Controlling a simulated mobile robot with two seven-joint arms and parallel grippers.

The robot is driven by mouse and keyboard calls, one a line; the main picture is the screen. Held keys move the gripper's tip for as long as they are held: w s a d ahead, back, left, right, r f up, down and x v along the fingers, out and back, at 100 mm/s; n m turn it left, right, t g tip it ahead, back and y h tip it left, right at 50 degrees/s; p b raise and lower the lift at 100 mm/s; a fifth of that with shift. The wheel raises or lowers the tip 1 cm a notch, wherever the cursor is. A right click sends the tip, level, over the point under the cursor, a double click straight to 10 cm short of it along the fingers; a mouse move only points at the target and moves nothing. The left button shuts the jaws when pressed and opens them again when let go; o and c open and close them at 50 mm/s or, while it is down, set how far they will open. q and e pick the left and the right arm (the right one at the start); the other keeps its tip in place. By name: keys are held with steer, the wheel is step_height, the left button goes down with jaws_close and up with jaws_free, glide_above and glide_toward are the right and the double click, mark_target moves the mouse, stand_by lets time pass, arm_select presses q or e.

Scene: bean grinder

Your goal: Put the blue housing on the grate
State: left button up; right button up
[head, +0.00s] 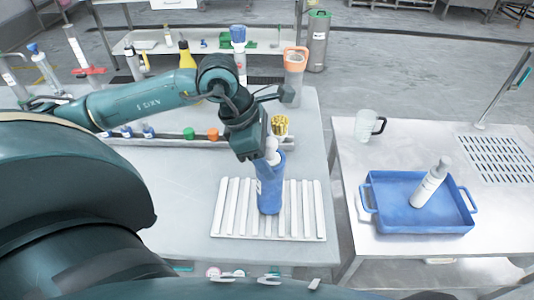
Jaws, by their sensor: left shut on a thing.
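The blue housing (270,188) is a tall blue body, roughly upright, at the middle of the head view. My left gripper (270,150) is shut on its upper end, and the arm comes in from the left. The grate (230,207) is a white slatted rack on the grey table. The lower end of the housing shows over the middle slats of the grate; I cannot tell whether it touches them. The gripper hides part of the housing's top. My right gripper is not in view.
A yellow-gold part (280,125) stands behind the gripper. A rail with a green knob (189,133) and an orange knob (213,134) runs along the back. On the right table are a blue tray (375,207) with a white bottle (428,185) and a clear mug (367,126).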

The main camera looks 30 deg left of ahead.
arm_select(q)
steer(key=shift+f, duration=0.2)
steer(key=o, duration=1.4)
steer(key=shift+r, duration=0.1)
steer(key=shift+o, duration=0.2)
